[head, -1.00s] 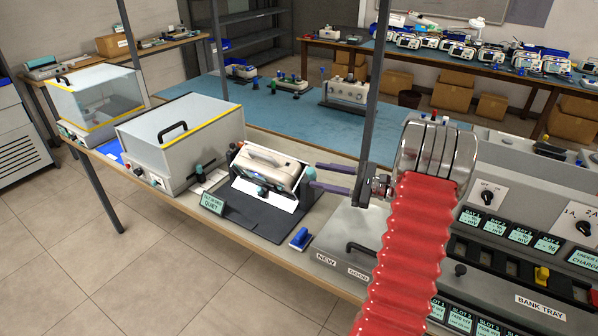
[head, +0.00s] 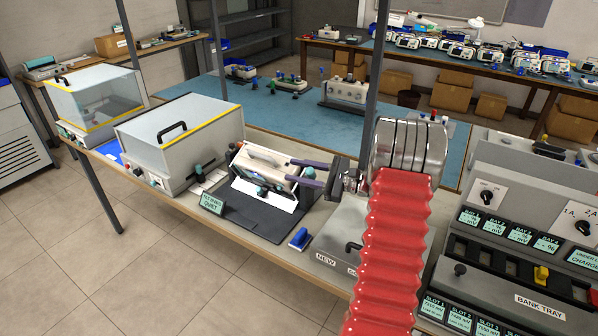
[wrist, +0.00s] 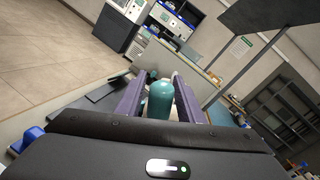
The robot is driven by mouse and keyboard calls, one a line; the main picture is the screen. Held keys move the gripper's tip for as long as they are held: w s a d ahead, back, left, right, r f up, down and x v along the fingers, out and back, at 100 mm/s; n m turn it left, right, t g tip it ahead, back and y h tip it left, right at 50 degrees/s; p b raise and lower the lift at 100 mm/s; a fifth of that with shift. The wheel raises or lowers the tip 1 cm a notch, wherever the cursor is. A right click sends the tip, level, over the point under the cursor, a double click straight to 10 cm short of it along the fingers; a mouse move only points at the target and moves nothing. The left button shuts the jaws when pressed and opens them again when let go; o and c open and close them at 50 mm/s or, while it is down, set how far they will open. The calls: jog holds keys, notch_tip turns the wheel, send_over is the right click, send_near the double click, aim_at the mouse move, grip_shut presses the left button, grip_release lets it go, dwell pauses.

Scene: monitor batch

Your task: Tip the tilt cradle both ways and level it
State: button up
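The tilt cradle (head: 268,199) stands on a dark mat on the bench, with a pale monitor (head: 262,161) seated in it. The monitor looks tilted, but its exact angle is hard to tell. A teal knob (head: 308,172) sticks out from the cradle's right side. My gripper (head: 302,172) has its purple fingers on either side of this knob. In the wrist view the teal knob (wrist: 159,100) stands between the two fingers, with small gaps showing beside it. My gripper is open around the knob and does not appear to clamp it.
A small sign reading QUIET (head: 212,204) stands at the mat's left front. A blue-handled item (head: 299,238) lies in front, near the bench edge. A dark post (head: 368,90) rises behind my wrist.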

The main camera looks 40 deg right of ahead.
grip_shut()
dwell(0.3)
